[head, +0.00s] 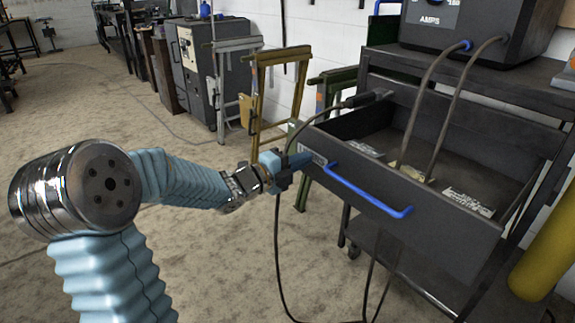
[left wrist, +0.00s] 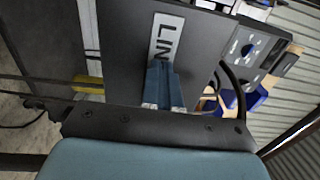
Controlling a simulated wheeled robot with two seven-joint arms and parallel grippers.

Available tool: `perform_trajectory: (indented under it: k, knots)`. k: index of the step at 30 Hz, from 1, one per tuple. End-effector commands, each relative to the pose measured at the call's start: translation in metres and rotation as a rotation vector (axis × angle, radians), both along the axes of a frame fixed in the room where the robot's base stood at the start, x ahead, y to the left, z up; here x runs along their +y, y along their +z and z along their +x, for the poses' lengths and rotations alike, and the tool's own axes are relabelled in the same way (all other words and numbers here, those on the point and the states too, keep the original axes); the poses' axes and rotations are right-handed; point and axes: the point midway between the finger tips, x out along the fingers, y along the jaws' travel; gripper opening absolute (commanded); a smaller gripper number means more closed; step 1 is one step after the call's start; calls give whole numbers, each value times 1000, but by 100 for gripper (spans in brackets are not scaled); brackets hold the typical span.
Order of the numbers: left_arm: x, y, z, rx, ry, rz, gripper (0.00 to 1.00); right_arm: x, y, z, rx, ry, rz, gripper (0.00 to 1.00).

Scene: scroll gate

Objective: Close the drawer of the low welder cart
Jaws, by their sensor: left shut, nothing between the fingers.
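The welder cart's drawer stands open, its dark front panel (head: 400,205) facing me with a blue bar handle (head: 365,193) across it. My left gripper (head: 303,160) is shut and empty at the left end of the front panel, left of the handle. In the left wrist view its blue fingers (left wrist: 163,85) point at the dark drawer front (left wrist: 125,50), over a pale label (left wrist: 165,38) with dark letters. I cannot tell whether the fingertips touch the panel. My right gripper is not in view.
Cables run from the welder (head: 470,25) down into the drawer, among pale packets (head: 468,201). Another cable hangs past the drawer's left side to the floor. A yellow cylinder (head: 548,245) stands at the right. Tan and green metal frames stand behind; the concrete floor (head: 200,265) in front is mostly clear.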

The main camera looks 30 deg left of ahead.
Motion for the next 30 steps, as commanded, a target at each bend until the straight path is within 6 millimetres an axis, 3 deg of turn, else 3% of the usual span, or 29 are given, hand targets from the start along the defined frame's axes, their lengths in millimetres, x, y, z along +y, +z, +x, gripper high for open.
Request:
perform_trajectory:
  k: [19, 23, 30]
  knots:
    - [-6, -2, 13, -1, -2, 0, 0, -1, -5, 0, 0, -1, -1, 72]
    - [-12, -3, 29, -2, -4, -1, 0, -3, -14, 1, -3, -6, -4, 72]
    - [-31, -5, 81, -2, -4, -2, 0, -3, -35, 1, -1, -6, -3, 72]
